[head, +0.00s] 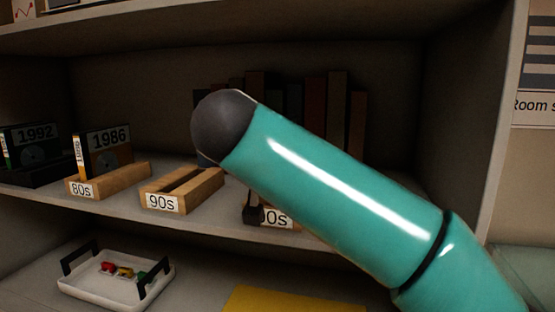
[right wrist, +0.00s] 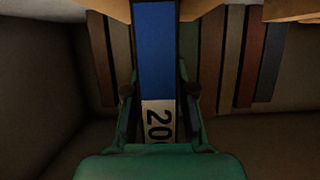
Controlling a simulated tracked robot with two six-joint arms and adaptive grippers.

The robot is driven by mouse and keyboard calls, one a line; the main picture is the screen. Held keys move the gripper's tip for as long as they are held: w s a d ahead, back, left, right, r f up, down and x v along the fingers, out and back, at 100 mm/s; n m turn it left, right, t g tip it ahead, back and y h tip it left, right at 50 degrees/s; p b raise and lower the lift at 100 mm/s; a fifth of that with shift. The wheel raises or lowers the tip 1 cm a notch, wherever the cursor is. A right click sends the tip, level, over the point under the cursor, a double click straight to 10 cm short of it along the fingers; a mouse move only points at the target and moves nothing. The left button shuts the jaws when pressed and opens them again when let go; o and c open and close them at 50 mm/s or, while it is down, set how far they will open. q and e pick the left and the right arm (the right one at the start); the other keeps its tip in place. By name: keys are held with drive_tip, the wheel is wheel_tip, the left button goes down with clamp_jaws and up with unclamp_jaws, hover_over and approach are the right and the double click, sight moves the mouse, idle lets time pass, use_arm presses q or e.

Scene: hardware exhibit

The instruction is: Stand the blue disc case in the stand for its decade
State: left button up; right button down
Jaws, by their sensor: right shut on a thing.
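In the right wrist view my right gripper (right wrist: 159,92) is shut on the blue disc case (right wrist: 156,45). A white label on the case shows digits beginning "200"; the rest is hidden. In the head view my teal right arm hides the case and most of the gripper. A dark piece, apparently a fingertip, shows at the left of the "00s" stand (head: 277,217), covering part of its label. The wooden "90s" stand (head: 162,203) looks empty. The "80s" stand (head: 82,188) holds a case marked 1986 (head: 108,138). My left gripper is not in view.
A case marked 1992 (head: 37,135) stands in a dark holder at the far left. Dark books (head: 337,110) stand at the back of the shelf. Below are a white tray (head: 105,293) with black handles and small coloured items, and a yellow sheet (head: 290,300).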

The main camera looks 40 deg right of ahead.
drive_tip(key=shift+f, duration=0.1)
idle(0.3)
drive_tip(key=shift+f+b, duration=1.3)
drive_tip(key=shift+b, duration=0.05)
drive_tip(key=c, duration=0.9)
unclamp_jaws()
